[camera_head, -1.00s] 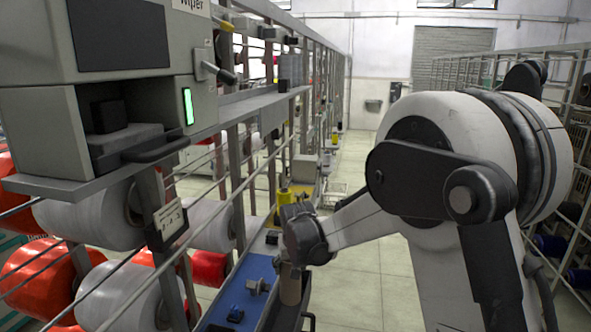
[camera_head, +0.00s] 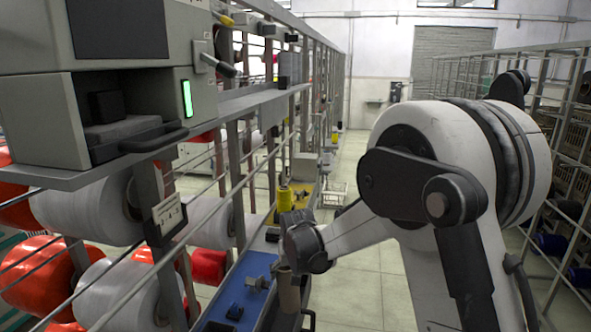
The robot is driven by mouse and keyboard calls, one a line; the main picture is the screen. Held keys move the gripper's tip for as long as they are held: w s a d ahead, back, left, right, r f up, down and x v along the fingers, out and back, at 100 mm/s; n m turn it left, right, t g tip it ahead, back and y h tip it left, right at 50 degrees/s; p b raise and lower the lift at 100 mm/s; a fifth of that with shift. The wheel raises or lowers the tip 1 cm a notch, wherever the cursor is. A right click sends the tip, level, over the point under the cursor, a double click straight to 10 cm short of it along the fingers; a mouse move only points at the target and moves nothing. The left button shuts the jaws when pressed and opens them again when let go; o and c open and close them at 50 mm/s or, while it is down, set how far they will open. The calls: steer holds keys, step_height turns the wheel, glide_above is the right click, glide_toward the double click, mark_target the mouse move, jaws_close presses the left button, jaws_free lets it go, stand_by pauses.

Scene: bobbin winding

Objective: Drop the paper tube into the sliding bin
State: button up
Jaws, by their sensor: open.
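A brown paper tube (camera_head: 289,295) stands upright at the right edge of a long blue tray (camera_head: 215,306), low in the middle of the view. My gripper (camera_head: 292,270) is at the end of my arm, just above and around the top of the tube. Its jaws are open, but the fingers are mostly hidden by my wrist, and I cannot tell if they touch the tube. I cannot make out a sliding bin with certainty.
A yellow spool (camera_head: 285,199) stands farther along the rail. A grey machine (camera_head: 120,100) with a green light and racks of red and white bobbins fill the left.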

steer(key=v, duration=1.2)
steer(key=shift+s+d, duration=0.1)
steer(key=shift+s, duration=0.05)
steer(key=s+d+r+m+t+b, duration=0.15)
steer(key=s+d+b, duration=0.55)
steer(key=s+d, duration=0.7)
steer(key=s+d+f+b, duration=0.2)
steer(key=s+f, duration=0.1)
steer(key=s, duration=0.3)
steer(key=s+d+f+t+b, duration=0.1)
steer(key=s+d+f+b, duration=0.1)
steer(key=s, duration=0.4)
steer(key=s+d+f+m+h+b, duration=0.1)
steer(key=s+d+f+b, duration=0.1)
steer(key=s, duration=0.5)
step_height(320, 180, down, 3)
steer(key=shift+r+b, duration=0.1)
steer(key=shift+b, duration=0.45)
steer(key=shift+d+t, duration=0.15)
steer(key=shift+t, duration=0.1)
